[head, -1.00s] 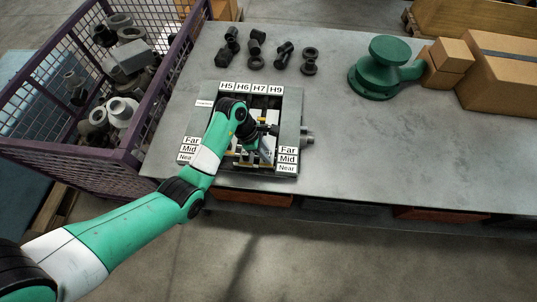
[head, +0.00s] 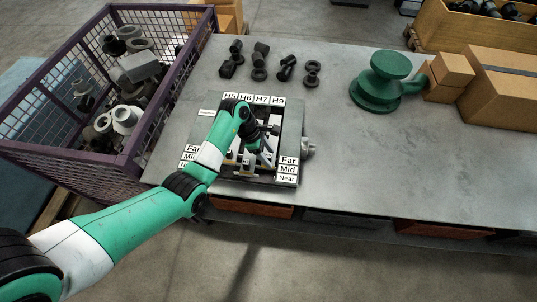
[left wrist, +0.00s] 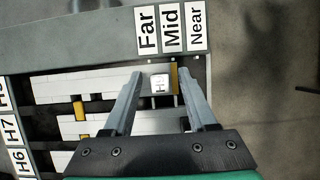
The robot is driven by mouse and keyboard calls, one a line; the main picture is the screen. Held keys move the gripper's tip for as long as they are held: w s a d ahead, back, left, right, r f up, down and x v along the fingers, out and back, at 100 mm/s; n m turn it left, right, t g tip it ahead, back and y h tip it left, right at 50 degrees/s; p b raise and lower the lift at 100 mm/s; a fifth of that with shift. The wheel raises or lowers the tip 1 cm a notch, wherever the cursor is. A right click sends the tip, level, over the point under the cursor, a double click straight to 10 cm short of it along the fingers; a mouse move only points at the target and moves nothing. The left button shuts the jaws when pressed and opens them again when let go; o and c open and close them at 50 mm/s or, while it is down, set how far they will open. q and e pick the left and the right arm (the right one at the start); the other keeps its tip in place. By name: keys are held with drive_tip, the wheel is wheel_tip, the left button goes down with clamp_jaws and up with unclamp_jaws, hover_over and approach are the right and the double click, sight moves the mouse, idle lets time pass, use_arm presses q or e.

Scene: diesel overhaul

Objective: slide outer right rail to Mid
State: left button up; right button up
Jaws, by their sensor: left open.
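The fixture (head: 292,120) lies on the grey table, with H5 to H9 tags along its far edge and Far, Mid and Near labels at both sides. The outer right rail (left wrist: 159,84) is the one nearest the labels in the left wrist view; its white block carries a tag starting with H and a yellow strip. My left gripper (left wrist: 160,76) is open, its fingers on either side of this block, near the Far and Mid labels (left wrist: 171,27). Contact cannot be told. In the head view my left gripper (head: 260,157) partly hides the rails. My right gripper is out of view.
A purple mesh bin (head: 165,105) of metal parts stands left of the fixture. Several dark fittings (head: 287,68) lie behind it. A green pedestal part (head: 385,80) and cardboard boxes (head: 495,85) stand to the right.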

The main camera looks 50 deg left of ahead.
use_arm(q)
drive_tip(key=p+v, duration=0.3)
drive_tip(key=v, duration=0.8)
drive_tip(key=shift+r, duration=0.15)
